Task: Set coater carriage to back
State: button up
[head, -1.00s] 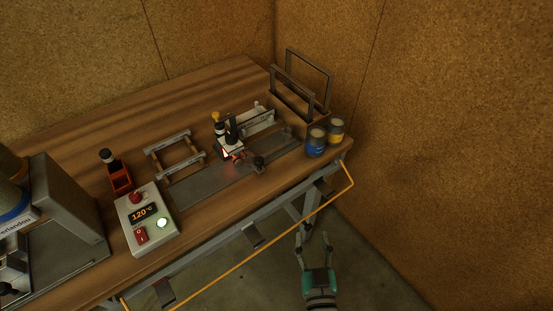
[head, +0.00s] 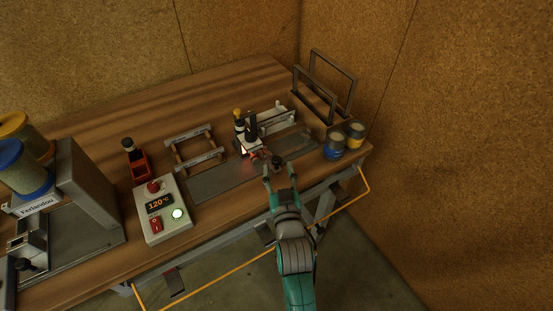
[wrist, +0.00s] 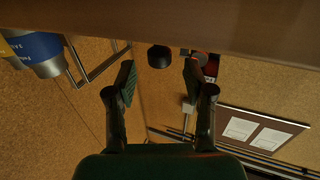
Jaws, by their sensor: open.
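The coater carriage (head: 250,146) is a small white unit with dark upright parts and a yellow-topped post. It stands toward the right part of a grey track (head: 220,182) on the bench, with a red glow at its front. A black knob (head: 276,160) sticks out on its near right side. My gripper (head: 279,177) is open and empty at the bench's front edge, close in front of the knob. In the wrist view the black knob (wrist: 159,56) shows beyond and between the open fingers (wrist: 160,78), touching neither.
A control box (head: 163,208) reading 120°C stands left of the track. Wooden frames (head: 195,148) lie behind it. Blue (head: 334,147) and yellow-banded (head: 355,138) cans stand right of the gripper.

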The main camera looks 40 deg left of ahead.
aim_at(277, 164)
jog(key=shift+x, duration=2.15)
grip_shut()
